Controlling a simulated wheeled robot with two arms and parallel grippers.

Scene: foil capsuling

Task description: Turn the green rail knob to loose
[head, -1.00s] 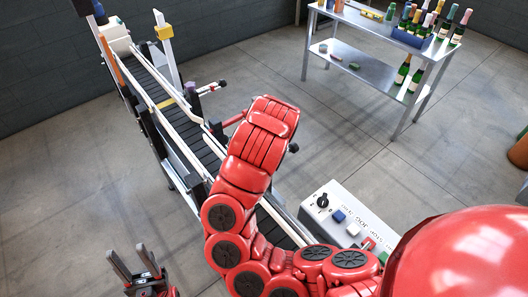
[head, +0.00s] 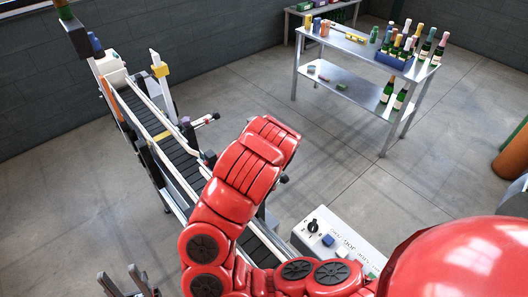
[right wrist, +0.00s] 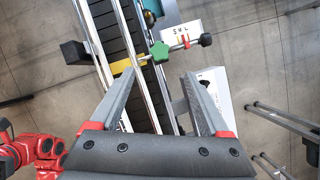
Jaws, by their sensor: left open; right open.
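The green rail knob (right wrist: 160,52), star-shaped, sits at the conveyor's side rail in the right wrist view. My right gripper (right wrist: 159,76) is open, its two fingers spread on either side below the knob, with nothing between them. The knob lies beyond the fingertips in the picture, and I see no contact. In the head view my red right arm hides the knob and the right gripper. My left gripper (head: 119,273) is open and empty at the bottom left of the head view, apart from the conveyor (head: 168,140).
A plate marked S M L (right wrist: 181,32) with a red marker and a black-ended rod (right wrist: 205,39) is beside the knob. A control box (head: 335,236) stands right of the conveyor. A metal table (head: 345,95) with bottles is at the back. Open floor lies between.

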